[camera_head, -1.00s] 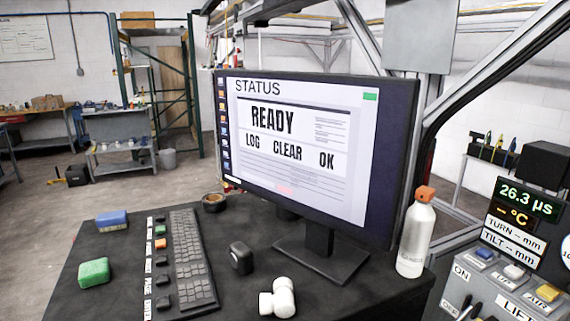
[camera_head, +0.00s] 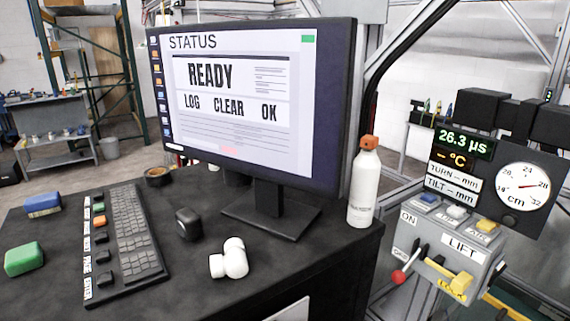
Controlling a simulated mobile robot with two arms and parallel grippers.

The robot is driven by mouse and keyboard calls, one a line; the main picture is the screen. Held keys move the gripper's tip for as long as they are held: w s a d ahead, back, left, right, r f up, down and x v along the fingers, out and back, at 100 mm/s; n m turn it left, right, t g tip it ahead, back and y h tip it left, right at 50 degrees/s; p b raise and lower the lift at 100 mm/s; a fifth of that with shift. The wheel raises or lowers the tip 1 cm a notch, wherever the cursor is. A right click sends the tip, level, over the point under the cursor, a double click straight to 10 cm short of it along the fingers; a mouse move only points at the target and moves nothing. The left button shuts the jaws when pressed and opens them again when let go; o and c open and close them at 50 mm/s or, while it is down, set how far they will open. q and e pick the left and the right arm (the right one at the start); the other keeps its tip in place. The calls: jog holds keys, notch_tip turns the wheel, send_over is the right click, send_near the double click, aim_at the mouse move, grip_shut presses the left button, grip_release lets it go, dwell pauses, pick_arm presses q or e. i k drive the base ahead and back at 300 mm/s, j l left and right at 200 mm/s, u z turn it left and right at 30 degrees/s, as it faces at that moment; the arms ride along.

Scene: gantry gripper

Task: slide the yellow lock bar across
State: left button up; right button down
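A small yellow bar (camera_head: 462,282), which looks like the lock bar, is on the lower front of the grey control box (camera_head: 424,236) at the right. A yellow label under it is partly readable and seems to say LOCK. A lever with a red knob (camera_head: 398,277) sticks out to the left of the bar. The box face carries ON and LIFT labels. Neither of my grippers shows in the head view.
A black desk (camera_head: 300,262) with a monitor (camera_head: 250,100), keyboard (camera_head: 130,235) and white bottle (camera_head: 364,185) fills the left and middle. Displays and a round gauge (camera_head: 522,187) stand above the box. Another yellow part (camera_head: 515,308) shows at the lower right.

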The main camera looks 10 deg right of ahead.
aim_at(460, 283)
jog(key=k+z, duration=0.1)
jog(key=z, duration=0.7)
jog(key=k+z, duration=0.15)
jog(key=z, duration=0.25)
